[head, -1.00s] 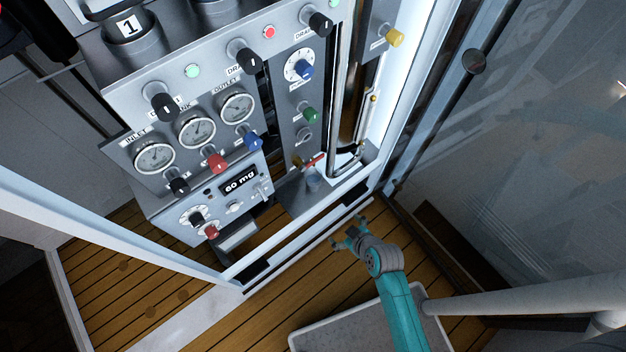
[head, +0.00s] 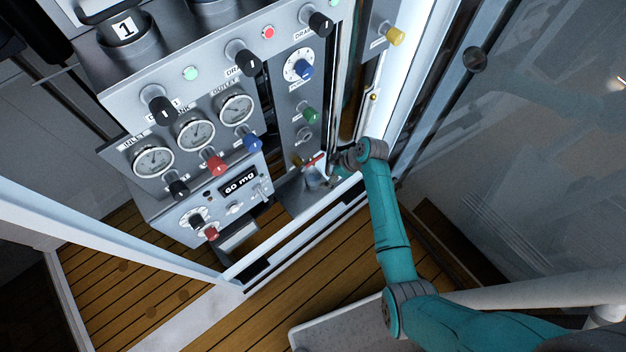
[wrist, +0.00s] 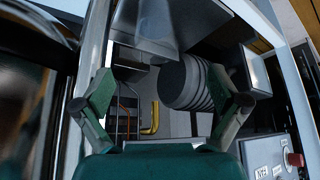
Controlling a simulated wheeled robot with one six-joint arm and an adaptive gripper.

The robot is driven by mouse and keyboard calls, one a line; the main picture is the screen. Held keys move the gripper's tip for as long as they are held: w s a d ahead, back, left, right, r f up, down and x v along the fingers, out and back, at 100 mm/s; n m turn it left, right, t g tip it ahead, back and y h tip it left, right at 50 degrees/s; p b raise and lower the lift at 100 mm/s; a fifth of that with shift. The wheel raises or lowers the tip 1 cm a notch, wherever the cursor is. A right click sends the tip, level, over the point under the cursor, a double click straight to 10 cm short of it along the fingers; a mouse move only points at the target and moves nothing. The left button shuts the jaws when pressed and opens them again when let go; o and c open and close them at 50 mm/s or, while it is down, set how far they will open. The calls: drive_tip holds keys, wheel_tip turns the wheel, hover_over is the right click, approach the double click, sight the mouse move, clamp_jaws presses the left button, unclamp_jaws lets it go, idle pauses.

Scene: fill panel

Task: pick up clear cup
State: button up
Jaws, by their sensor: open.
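The clear cup (head: 313,179) stands on the ledge at the foot of the panel, below the red-handled tap (head: 314,161) in the head view. My gripper (head: 338,168) is just right of it and partly covers that area. In the wrist view, a faint see-through shape that looks like the cup (wrist: 158,28) is at the top middle, beyond the fingers. My gripper (wrist: 165,88) is open there, with one finger on each side and nothing between them. I cannot tell whether a finger touches the cup.
The grey panel (head: 283,95) with gauges and knobs rises behind the ledge. A vertical metal pipe and white frame post (head: 405,85) stand close to my arm on the right. A dark ribbed cylinder (wrist: 185,82) shows in the wrist view. Wooden floor (head: 310,265) lies in front.

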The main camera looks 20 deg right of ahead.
drive_tip(key=x, duration=0.4)
hover_over(316, 176)
drive_tip(key=s+a, duration=0.1)
drive_tip(key=s, duration=0.1)
drive_tip(key=shift+s+f, duration=0.2)
drive_tip(key=shift+f, duration=1.8)
drive_tip(key=c, duration=1.3)
drive_tip(key=shift+r, duration=0.1)
drive_tip(key=shift+c, duration=0.2)
